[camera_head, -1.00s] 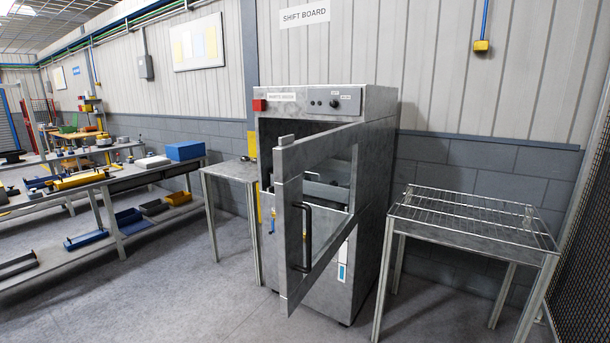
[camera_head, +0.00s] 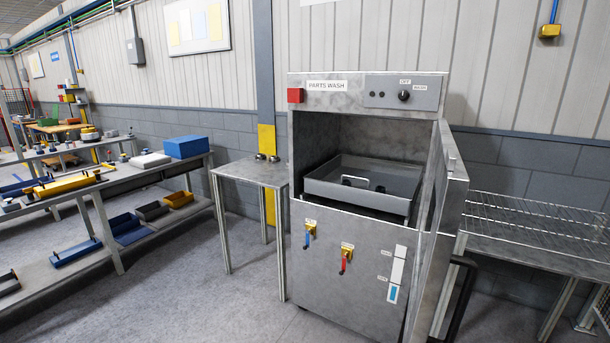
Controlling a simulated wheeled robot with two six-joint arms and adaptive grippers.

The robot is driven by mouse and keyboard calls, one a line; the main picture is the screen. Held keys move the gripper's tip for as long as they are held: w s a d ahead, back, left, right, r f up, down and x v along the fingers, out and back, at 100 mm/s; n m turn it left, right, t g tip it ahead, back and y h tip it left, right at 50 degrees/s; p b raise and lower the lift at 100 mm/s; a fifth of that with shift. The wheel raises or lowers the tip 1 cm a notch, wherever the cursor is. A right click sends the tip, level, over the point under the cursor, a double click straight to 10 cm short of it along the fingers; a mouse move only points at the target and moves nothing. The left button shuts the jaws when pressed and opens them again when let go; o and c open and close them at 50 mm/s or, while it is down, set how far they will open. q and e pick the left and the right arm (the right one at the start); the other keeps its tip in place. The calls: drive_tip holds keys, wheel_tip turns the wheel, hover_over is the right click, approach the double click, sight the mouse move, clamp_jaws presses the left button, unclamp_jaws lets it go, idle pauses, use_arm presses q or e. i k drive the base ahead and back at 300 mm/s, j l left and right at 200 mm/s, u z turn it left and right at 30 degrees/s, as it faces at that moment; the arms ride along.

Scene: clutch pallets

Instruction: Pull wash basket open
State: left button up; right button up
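The parts wash machine (camera_head: 345,240) stands in the middle right of the head view. Its framed door (camera_head: 448,210) is swung wide open to the right, with a black handle (camera_head: 458,300) low on its outer side. The wash basket (camera_head: 345,190) is a shallow grey metal tray inside the open chamber, with a light loop handle (camera_head: 357,181) and small dark parts in it. Its front wall shows near the chamber opening. Neither of my grippers is in view.
A small metal table (camera_head: 250,172) with small metal parts stands left of the machine. A wire-topped rack table (camera_head: 530,230) is at the right, partly behind the door. A cluttered workbench (camera_head: 100,185) is at the left. Floor is free in front.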

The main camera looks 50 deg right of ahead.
sight(400, 180)
drive_tip(key=i+z, duration=0.5)
drive_tip(key=i+j+z, duration=0.25)
drive_tip(key=i+z, duration=0.2)
drive_tip(key=i, duration=0.15)
drive_tip(key=i+l+z, duration=0.4)
drive_tip(key=i+z, duration=0.45)
drive_tip(key=i+l+z, duration=0.1)
drive_tip(key=i+z, duration=0.3)
drive_tip(key=k, duration=0.1)
